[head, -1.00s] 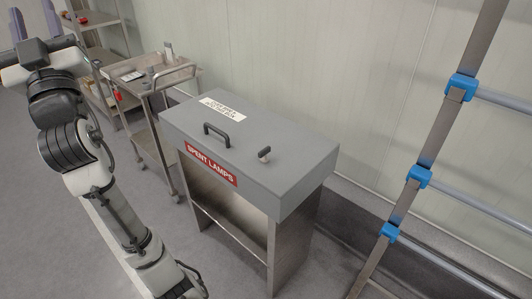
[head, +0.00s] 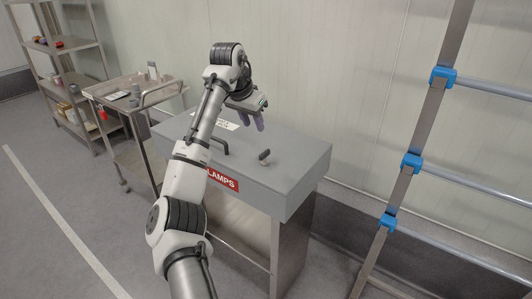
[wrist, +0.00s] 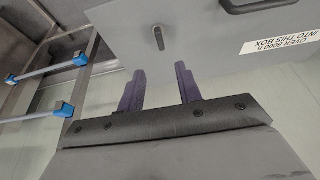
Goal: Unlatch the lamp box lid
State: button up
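The lamp box has a grey lid (head: 298,158) with a small dark latch lever (head: 264,156) on its top near the front right. In the wrist view the latch (wrist: 158,38) lies past my fingertips, roughly between them sideways. A dark bar handle (head: 223,141) stands left of the latch, partly behind my arm; it also shows at the wrist view's top edge (wrist: 258,6). The lid looks closed. My gripper (head: 253,122) is above the back of the lid, fingers down and apart, empty. In the wrist view my gripper (wrist: 159,86) is open and touches nothing visible.
A steel trolley (head: 108,88) with small items stands left of the box, shelving (head: 68,45) further back. A ladder-like frame with blue clamps (head: 411,163) stands at right. A pale wall is close behind the box. My arm hides part of the red label (head: 223,180).

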aim_at(265, 152)
jog(key=p+x, duration=0.2)
jog(key=x, duration=1.1)
jog(key=shift+w+d+f, duration=0.1)
jog(key=shift+w+f, duration=0.05)
jog(key=shift+f, duration=0.1)
jog(key=shift+c, duration=0.2)
grip_shut()
